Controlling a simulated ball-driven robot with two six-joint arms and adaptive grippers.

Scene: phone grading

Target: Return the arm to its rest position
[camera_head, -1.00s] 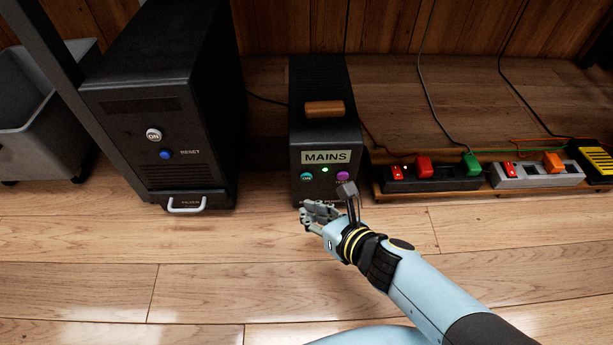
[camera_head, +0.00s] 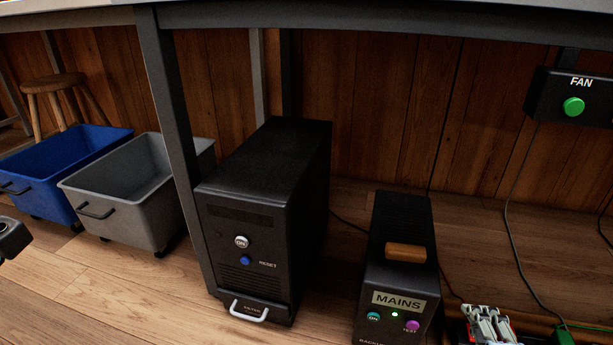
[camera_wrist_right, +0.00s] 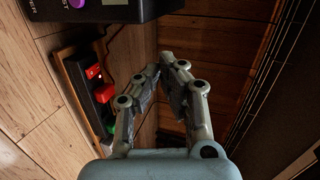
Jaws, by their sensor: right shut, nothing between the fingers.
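My right gripper (camera_head: 488,325) shows at the bottom right of the head view, just right of the black MAINS box (camera_head: 398,265). In the right wrist view its two fingers (camera_wrist_right: 166,72) lean together at the tips, shut with nothing between them. The rest of the right arm is below the head view's edge. My left gripper's fingers do not show; only a dark piece, probably of my left arm, enters at the left edge of the head view. The MAINS box has a lit green light, a teal ON button and a purple TEST button.
A black tower (camera_head: 265,215) with a RESET button stands left of the MAINS box. Grey (camera_head: 125,205) and blue (camera_head: 60,165) bins stand farther left. A table leg (camera_head: 170,130) rises beside the tower. A FAN box (camera_head: 570,98) hangs upper right. A power strip (camera_wrist_right: 92,95) lies near the gripper.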

